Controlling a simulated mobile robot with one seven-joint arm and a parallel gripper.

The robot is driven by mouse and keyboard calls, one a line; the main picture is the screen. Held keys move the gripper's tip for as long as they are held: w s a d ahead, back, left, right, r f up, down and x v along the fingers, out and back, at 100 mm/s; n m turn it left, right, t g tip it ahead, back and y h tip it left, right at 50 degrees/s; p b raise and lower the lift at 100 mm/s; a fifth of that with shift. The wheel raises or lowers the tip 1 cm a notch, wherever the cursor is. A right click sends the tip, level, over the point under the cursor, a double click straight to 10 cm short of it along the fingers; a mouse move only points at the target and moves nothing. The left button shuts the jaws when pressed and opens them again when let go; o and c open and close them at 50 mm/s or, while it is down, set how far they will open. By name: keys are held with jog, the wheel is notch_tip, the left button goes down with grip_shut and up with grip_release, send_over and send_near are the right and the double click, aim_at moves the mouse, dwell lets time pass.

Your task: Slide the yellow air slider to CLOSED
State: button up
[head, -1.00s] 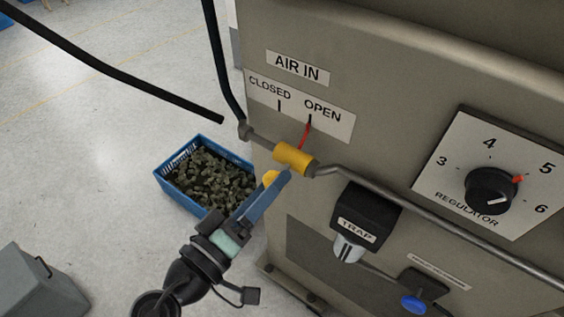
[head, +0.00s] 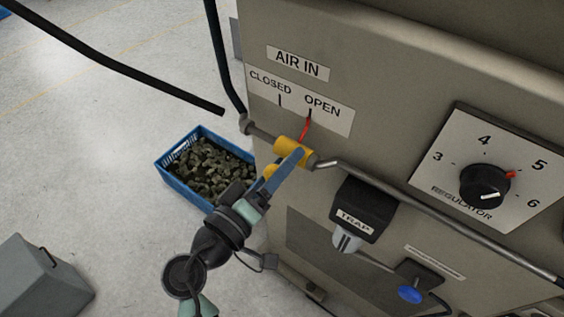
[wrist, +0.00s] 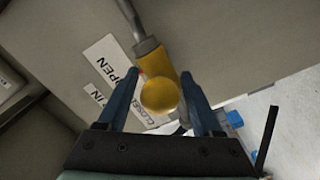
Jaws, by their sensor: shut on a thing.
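The yellow air slider (head: 287,150) is a short yellow sleeve on the grey pipe below the AIR IN label (head: 298,64). Its red pointer (head: 305,128) stands at the OPEN mark (head: 310,113), right of the CLOSED mark (head: 280,100). A round yellow knob (wrist: 159,95) sticks out of the slider towards the wrist camera. My gripper (head: 289,162) is at the slider, its blue fingers shut on the knob. In the wrist view, one finger is on each side of the knob; the exact contact is hard to see.
The grey pipe (head: 400,202) runs along the panel to the right. A black TRAP unit (head: 362,212), a blue knob (head: 410,295) and the regulator dial (head: 485,186) are on the panel. A blue crate of dark pieces (head: 180,190) stands on the floor behind my gripper.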

grip_shut()
jog(key=shift+a, duration=0.1)
jog(key=w+a+b, duration=0.3)
jog(key=a+b, duration=0.1)
jog(key=a, duration=0.1)
jog(key=shift+w+a, duration=0.15)
jog(key=shift+w, duration=0.25)
jog(key=shift+r, duration=0.15)
jog(key=o, duration=1.1)
grip_release()
jog(key=shift+w, duration=0.1)
